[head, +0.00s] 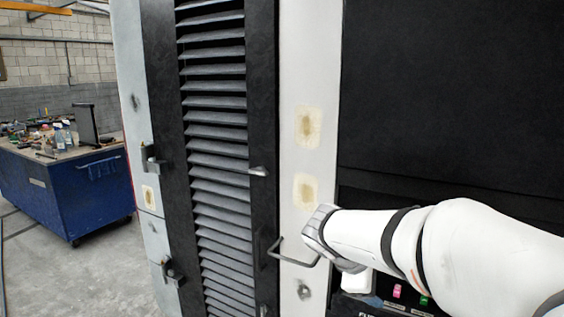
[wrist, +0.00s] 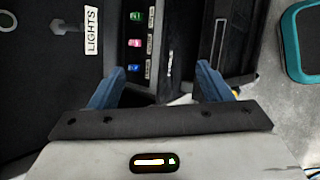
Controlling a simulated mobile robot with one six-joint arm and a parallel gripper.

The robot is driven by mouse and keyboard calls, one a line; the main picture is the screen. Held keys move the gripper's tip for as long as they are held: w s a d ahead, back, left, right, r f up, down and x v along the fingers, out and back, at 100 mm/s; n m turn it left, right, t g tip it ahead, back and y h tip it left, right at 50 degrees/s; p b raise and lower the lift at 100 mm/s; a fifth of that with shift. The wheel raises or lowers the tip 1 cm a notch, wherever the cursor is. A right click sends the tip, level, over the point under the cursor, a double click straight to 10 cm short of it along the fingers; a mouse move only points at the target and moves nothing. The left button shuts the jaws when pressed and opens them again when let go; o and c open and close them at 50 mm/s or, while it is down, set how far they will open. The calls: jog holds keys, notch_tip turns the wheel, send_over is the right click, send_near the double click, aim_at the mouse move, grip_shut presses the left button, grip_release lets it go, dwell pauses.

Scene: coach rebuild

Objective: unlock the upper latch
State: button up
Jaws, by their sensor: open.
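The louvered door (head: 213,140) stands in the middle of the head view, shut as far as I can tell. A small silver latch lever (head: 258,171) sticks out at its right edge, pointing sideways; it looks like the upper latch. Another small fitting (head: 262,310) shows lower on the same edge, partly cut off. My gripper (wrist: 160,82) is open and empty in the wrist view, its two blue fingers apart. In the head view my arm comes in from the right, below and right of the lever; the fingertips are hidden there. The latch does not show in the wrist view.
A switch panel (wrist: 137,42) with coloured rockers and a LIGHTS label (wrist: 91,30) faces the gripper. A teal-rimmed object (wrist: 284,42) lies right. A blue workbench (head: 60,195) stands far left.

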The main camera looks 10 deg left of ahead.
jog(key=w+a+r+n+t+h+p, duration=0.15)
jog(key=w+a+r+n+t, duration=0.25)
jog(key=w+a+r+n, duration=0.45)
jog(key=n+t+y+p, duration=0.2)
jog(key=n+t+p, duration=0.1)
jog(key=n+t, duration=0.55)
send_near(256, 172)
jog(key=w, duration=0.2)
jog(key=shift+g, duration=0.35)
jog(key=x, duration=0.2)
jog(key=p+x, duration=0.1)
jog(key=x, duration=0.2)
jog(key=p+x, duration=0.1)
jog(key=x, duration=0.1)
jog(key=shift+w+d+r, duration=0.15)
jog(key=shift+d+r, duration=0.15)
jog(key=shift+d, duration=0.1)
